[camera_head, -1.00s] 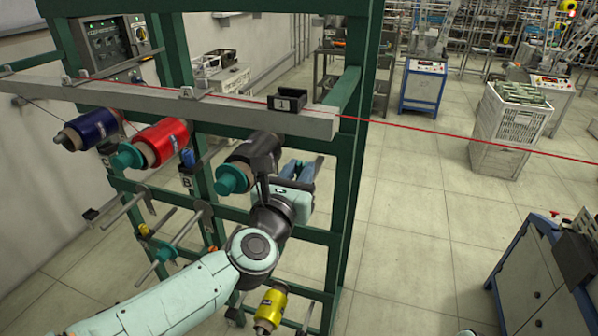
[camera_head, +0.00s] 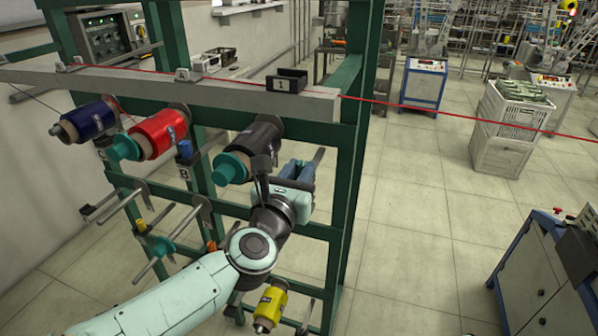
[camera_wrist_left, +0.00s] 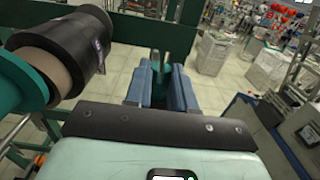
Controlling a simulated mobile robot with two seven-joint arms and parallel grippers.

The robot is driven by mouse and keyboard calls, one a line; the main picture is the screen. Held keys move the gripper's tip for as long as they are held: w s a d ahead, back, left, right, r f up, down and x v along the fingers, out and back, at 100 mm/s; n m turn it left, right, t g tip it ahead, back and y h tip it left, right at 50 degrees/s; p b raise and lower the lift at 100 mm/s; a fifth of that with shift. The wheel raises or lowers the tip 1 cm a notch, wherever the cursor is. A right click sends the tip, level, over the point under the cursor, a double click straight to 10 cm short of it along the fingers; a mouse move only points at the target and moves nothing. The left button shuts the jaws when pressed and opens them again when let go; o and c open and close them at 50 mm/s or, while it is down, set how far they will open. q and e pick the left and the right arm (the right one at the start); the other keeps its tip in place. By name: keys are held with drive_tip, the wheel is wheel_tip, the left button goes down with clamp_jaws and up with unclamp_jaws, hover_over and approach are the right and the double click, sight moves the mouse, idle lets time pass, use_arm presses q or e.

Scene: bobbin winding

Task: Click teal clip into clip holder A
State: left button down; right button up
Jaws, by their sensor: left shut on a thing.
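My left gripper (camera_head: 300,172) is in front of the green rack, just right of the black spool (camera_head: 256,140). In the left wrist view its blue fingers (camera_wrist_left: 162,90) are shut on a small teal piece (camera_wrist_left: 160,74), which I take to be the teal clip. The fingers hide most of it, and it cannot be made out in the head view. A small bracket with an "A" label, apparently clip holder A (camera_head: 205,62), sits on the grey top bar, up and left of the gripper. The teal piece is apart from it. My right gripper is out of view.
The grey bar (camera_head: 235,95) runs across the rack, with a black holder labelled "1" (camera_head: 286,82) near its right end. A red thread passes along it. Red (camera_head: 158,136) and blue (camera_head: 92,118) spools hang left. Open floor lies right of the rack.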

use_arm(q)
drive_tip(key=c, duration=0.9)
unclamp_jaws()
drive_tip(key=shift+o, duration=0.2)
